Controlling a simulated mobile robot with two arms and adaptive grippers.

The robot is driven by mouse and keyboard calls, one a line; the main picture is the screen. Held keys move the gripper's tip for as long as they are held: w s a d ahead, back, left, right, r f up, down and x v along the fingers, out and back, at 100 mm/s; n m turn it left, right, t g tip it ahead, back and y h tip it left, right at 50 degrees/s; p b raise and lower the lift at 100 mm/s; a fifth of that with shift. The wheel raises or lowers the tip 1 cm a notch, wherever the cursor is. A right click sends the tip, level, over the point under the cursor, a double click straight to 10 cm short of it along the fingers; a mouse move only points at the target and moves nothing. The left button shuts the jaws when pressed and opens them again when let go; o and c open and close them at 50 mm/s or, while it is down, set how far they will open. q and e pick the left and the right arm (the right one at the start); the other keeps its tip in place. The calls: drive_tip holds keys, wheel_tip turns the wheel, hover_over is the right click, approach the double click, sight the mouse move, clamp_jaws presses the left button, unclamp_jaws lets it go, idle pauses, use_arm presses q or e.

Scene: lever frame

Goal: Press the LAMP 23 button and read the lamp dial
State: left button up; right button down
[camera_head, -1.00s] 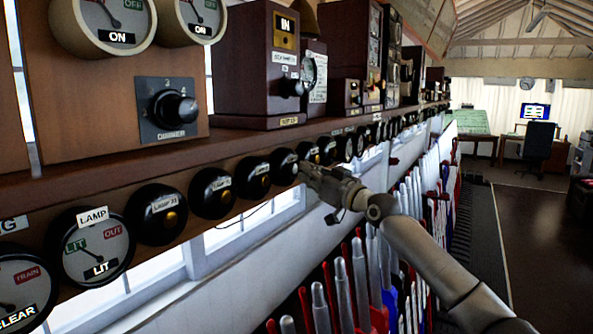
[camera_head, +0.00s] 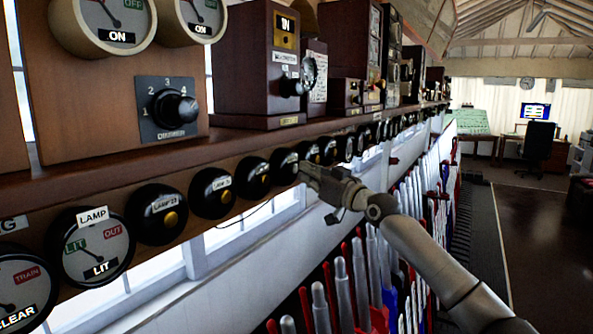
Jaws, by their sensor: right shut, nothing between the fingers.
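A row of round black buttons with brass centres runs under the wooden shelf. The nearest button (camera_head: 160,214) has a small label that seems to read LAMP 23. The lamp dial (camera_head: 97,247), left of it, has a white LAMP tag, a green LIT mark and a red OUT mark. Its needle points to the LIT side and its lower plate reads LIT. My right gripper (camera_head: 306,172) is shut and empty, beside and just right of a button (camera_head: 284,166) farther along the row. I cannot tell whether it touches anything. My left gripper is out of view.
Wooden instrument boxes (camera_head: 258,65) and a rotary knob (camera_head: 174,109) stand on the shelf (camera_head: 120,160) above the row. Several upright levers (camera_head: 345,290) stand below and right. A second dial (camera_head: 22,290) is at the lower left. The floor (camera_head: 540,230) at right is open.

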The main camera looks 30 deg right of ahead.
drive_tip(key=shift+w+a, duration=0.1)
drive_tip(key=shift+w+a, duration=0.35)
drive_tip(key=shift+w, duration=0.2)
drive_tip(key=shift+s+d+f, duration=0.1)
drive_tip(key=shift+s+d, duration=0.3)
drive_tip(key=shift+s, duration=0.3)
drive_tip(key=shift+d+b, duration=0.1)
drive_tip(key=shift+b, duration=0.2)
drive_tip(key=s+d+b, duration=0.1)
drive_tip(key=s, duration=0.1)
drive_tip(key=s+d+b, duration=0.1)
drive_tip(key=s, duration=0.1)
drive_tip(key=shift+s+d+b, duration=0.15)
drive_tip(key=shift+d+b, duration=0.05)
drive_tip(key=shift+b, duration=0.15)
